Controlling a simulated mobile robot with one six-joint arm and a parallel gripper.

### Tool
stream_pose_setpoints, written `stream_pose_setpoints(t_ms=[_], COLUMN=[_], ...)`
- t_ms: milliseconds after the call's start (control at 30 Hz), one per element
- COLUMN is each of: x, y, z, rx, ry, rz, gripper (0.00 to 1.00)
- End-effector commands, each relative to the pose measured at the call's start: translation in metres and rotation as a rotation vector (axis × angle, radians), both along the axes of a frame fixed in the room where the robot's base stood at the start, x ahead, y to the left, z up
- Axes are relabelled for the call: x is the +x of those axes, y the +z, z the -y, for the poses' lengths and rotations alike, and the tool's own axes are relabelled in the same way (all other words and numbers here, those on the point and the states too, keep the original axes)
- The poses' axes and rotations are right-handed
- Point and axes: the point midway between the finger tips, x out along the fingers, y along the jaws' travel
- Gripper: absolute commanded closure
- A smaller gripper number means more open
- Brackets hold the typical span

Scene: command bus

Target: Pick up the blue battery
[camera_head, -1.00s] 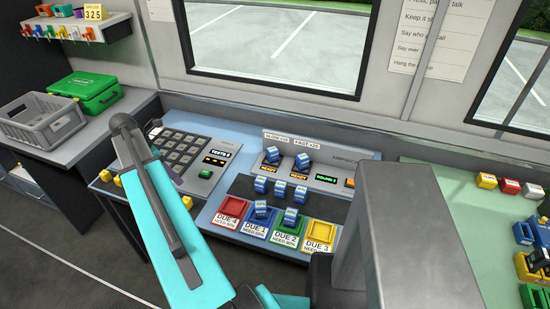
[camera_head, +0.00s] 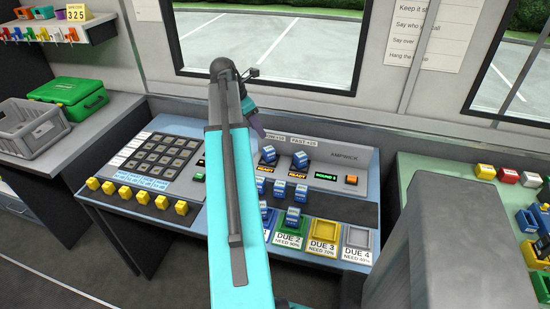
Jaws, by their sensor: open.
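Several blue batteries stand at the charger on the console. One blue battery (camera_head: 268,154) is in the left charger slot and another (camera_head: 302,162) is in the slot to its right. More blue batteries (camera_head: 300,193) stand in a row on the dark strip below. One (camera_head: 293,216) is at the green DUE 2 tray (camera_head: 290,240), and one is partly hidden by my arm near the blue DUE 1 tray. My gripper (camera_head: 257,123) is mostly hidden behind my raised arm, left of and above the charger slots. Its jaws are open and no battery shows in them.
A yellow DUE 3 tray (camera_head: 322,231) and a grey DUE 4 tray (camera_head: 358,238) lie at the console's front. A keypad (camera_head: 165,153) and yellow blocks (camera_head: 140,197) are to the left. A green case (camera_head: 67,97) and grey crate (camera_head: 32,127) stand on the side counter.

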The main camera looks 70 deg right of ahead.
Motion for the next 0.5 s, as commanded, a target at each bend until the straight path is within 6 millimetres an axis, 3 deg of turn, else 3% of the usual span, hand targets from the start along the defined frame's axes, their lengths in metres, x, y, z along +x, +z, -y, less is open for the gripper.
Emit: stream_pose_setpoints(t_ms=[500], x=[0.015], y=[-0.005], z=[-0.007], rx=[-0.001], ry=[0.025], rz=[0.006], gripper=[0.59])
